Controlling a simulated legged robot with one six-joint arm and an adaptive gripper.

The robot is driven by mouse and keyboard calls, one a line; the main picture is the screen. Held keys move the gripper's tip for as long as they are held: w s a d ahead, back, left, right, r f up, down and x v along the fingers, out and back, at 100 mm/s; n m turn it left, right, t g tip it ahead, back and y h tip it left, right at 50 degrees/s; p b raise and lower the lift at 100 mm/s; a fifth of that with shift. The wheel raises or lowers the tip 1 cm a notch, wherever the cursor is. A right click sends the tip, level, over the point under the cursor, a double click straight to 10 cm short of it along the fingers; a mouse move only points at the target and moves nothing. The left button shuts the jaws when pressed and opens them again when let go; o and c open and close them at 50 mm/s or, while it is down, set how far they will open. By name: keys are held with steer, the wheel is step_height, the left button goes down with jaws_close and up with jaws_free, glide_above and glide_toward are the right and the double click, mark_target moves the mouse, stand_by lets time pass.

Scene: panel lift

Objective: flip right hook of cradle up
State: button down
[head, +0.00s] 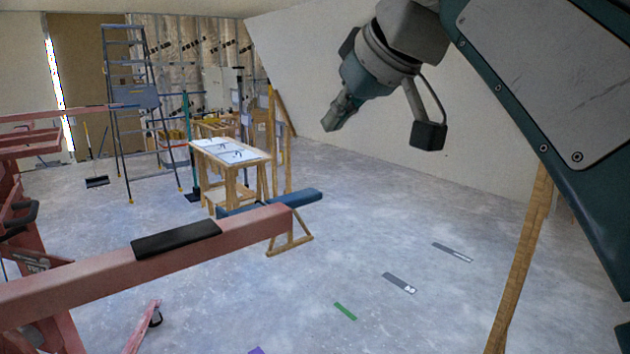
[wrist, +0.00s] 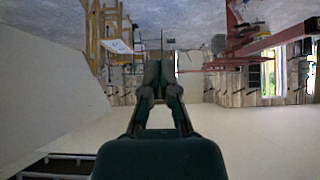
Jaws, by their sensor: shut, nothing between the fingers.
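The red lift's long cradle beam (head: 100,272) crosses the lower left of the head view. My gripper (head: 332,124) hangs in the air at upper centre, pointing down and left, shut and empty, apart from the beam. In the upside-down wrist view, its fingers (wrist: 159,66) are together. Red lift parts (wrist: 250,45) show at upper right there.
A wooden work table (head: 243,155) with papers and a stepladder (head: 125,110) stand farther back. A wooden post (head: 520,260) slants at right. The grey floor at centre right is open, with flat strips (head: 398,283) and a green piece (head: 345,311).

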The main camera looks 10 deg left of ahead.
glide_above(298, 191)
steer(key=s+d, duration=0.2)
steer(key=f, duration=0.5)
steer(key=shift+w+f, duration=0.25)
steer(key=shift+f, duration=0.15)
steer(key=f, duration=0.3)
steer(key=shift+a, duration=0.2)
steer(key=shift+w+d+f, duration=0.1)
steer(key=shift+d+f, duration=0.15)
steer(key=shift+f, duration=0.3)
steer(key=shift+a, duration=0.2)
